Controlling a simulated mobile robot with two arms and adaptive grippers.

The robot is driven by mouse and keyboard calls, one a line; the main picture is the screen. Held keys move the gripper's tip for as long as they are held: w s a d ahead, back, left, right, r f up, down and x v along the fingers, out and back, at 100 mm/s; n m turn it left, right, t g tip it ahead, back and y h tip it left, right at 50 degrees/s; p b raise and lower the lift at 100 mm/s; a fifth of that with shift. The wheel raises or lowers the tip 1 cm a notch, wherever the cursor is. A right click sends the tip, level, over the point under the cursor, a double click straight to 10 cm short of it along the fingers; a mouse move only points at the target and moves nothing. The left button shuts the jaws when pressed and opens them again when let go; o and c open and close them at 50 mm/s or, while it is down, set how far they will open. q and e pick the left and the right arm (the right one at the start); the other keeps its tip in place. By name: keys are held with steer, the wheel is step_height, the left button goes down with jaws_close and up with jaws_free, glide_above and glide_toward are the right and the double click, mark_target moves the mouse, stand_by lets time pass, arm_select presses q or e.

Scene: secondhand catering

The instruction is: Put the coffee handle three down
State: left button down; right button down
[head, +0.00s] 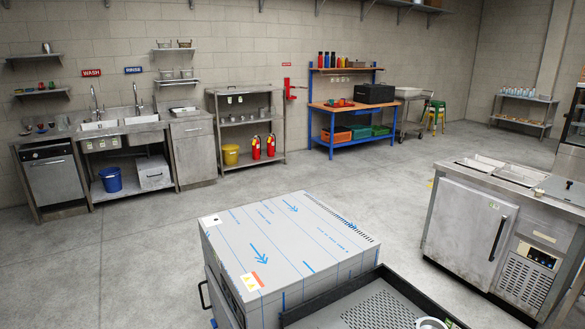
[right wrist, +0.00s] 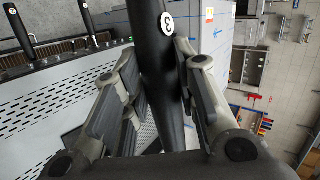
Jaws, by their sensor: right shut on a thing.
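Coffee handle three (right wrist: 153,40) is a thick black handle with a white disc marked 3. In the right wrist view it stands lengthwise between the fingers of my right gripper (right wrist: 162,78), which is shut on it. Its lower part runs down between the fingers towards the palm, and its top end is cut off by the frame. Two more black handles with white discs, one at the far left (right wrist: 20,32) and one (right wrist: 87,20) nearer the middle, stand at a dark rack at upper left, apart from the gripper. My left gripper is not in view.
A perforated metal surface (right wrist: 60,98) lies below the rack. In the head view, a dark-rimmed perforated tray surface (head: 372,312) sits beside a film-covered steel box (head: 285,250). A steel fridge counter (head: 465,235) stands at right. Open floor (head: 150,265) lies at left.

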steer(key=s+d+r+n+g+y+b, duration=0.1)
steer(key=s+r, duration=0.3)
steer(key=r, duration=0.5)
steer(key=shift+d+n+g+y, duration=0.3)
steer(key=shift+d+n, duration=0.25)
steer(key=shift+n, duration=0.25)
steer(key=w+a+f+m+b, duration=0.1)
steer(key=f+b, duration=0.1)
steer(key=f, duration=0.5)
steer(key=w+a+f+m+t+h+b, duration=0.1)
steer(key=a+f+b, duration=0.1)
steer(key=f, duration=0.5)
steer(key=w+a+f+m+t+h+b, duration=0.1)
steer(key=w+f+b, duration=0.1)
steer(key=f+b, duration=0.2)
step_height(320, 180, down, 3)
steer(key=shift+a, duration=0.25)
